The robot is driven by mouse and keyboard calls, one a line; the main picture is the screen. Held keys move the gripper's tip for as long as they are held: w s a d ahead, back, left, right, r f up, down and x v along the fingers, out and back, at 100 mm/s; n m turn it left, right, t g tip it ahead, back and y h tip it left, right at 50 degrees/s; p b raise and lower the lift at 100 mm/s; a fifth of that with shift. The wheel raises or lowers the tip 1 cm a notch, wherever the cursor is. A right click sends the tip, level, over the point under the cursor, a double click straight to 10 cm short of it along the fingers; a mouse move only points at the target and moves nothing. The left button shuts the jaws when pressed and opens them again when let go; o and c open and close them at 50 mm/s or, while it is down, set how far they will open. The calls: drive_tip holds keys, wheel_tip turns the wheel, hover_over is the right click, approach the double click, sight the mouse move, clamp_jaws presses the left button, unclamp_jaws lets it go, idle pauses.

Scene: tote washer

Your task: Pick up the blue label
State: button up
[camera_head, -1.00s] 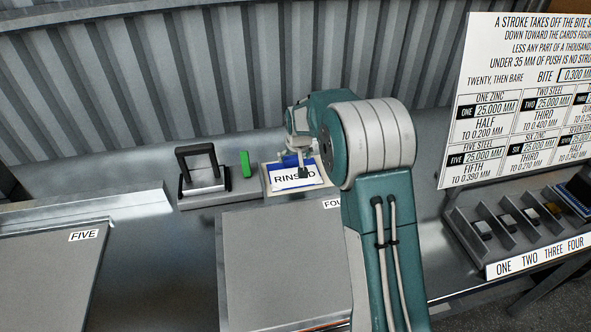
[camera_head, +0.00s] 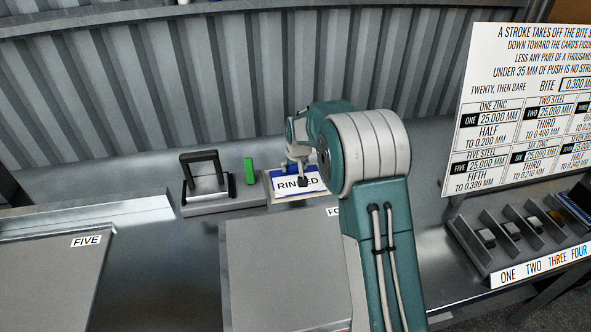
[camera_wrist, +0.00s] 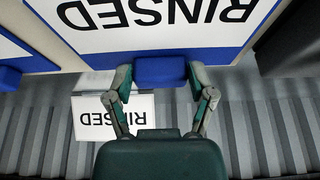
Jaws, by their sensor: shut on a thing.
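The blue label (camera_head: 318,186) is a white card with a blue border, reading RINSED, at a tan-edged holder behind the middle grey panel. In the wrist view the label (camera_wrist: 160,38) fills the top, its text upside down, with a blue tab (camera_wrist: 159,70) at its edge. My gripper (camera_wrist: 160,78) is shut on that tab, one finger at each side. In the head view my gripper (camera_head: 303,182) is over the label and partly hides its text. I cannot tell whether the label is clear of the holder.
A black-handled block (camera_head: 203,171) and a green block (camera_head: 249,171) stand left of the label. Grey panels (camera_head: 280,270) lie in front. A ribbed wall is behind. A sign (camera_head: 520,45) and slotted rack (camera_head: 505,235) are right. A smaller RINSED card (camera_wrist: 95,118) shows in the wrist view.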

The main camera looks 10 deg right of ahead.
sight(295, 183)
wheel_tip(295, 183, up, 3)
drive_tip(key=shift+f, duration=0.1)
drive_tip(key=s+a+r, duration=0.2)
drive_tip(key=s+r, duration=0.7)
drive_tip(key=s, duration=0.5)
drive_tip(key=shift+a+r, duration=0.35)
drive_tip(key=shift+r, duration=0.05)
